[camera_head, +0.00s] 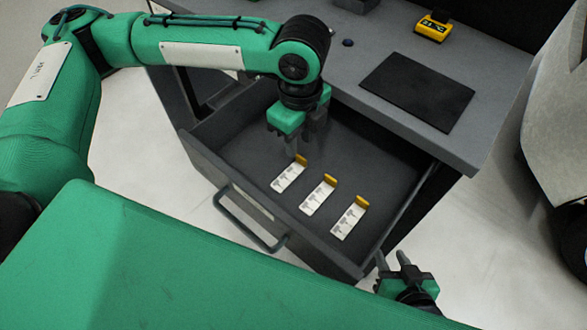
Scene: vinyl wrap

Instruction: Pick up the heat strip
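Three white strips with dark print and yellow ends lie in a row in the open drawer: the left strip (287,177), the middle strip (317,198) and the right strip (347,221). Any of them may be the heat strip. My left gripper (303,147) points down into the drawer, just behind the yellow end of the left strip. Its fingers look apart, with nothing seen between them; whether a tip touches the strip is unclear.
The drawer (240,190) has a front handle (250,222) and raised walls. On the grey worktop (375,50) lie a black mat (418,91), a yellow device (432,28) and a small dark knob (347,43). A pale vehicle-like body (560,120) stands at right.

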